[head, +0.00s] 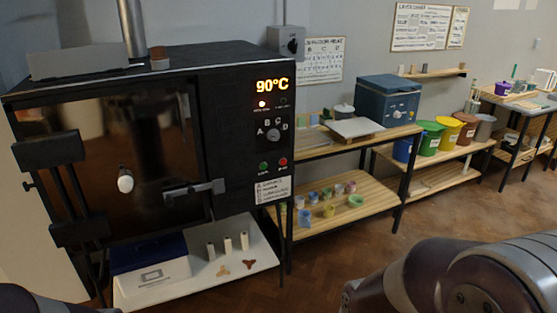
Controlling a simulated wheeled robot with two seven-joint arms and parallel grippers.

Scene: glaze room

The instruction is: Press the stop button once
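The kiln (236,100) stands at the left with a dark front and a control panel on its right side. On the panel, a small red button (283,162) sits to the right of a small green button (264,166); the labels under them are too small to read. Above them are a dial (273,133) with letters A to D and an orange display (272,86) reading 90°C. One indicator light (262,104) glows. Neither gripper is in view. Part of my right arm shows at the bottom right, well away from the panel, and a sliver of my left arm at the bottom left.
A door latch (194,189) sticks out from the kiln front. A white shelf (215,262) below holds a blue-and-white box (150,268), white posts and small pieces. A wooden bench (340,188) with small pots stands right of the kiln. Open floor (420,220) lies in front.

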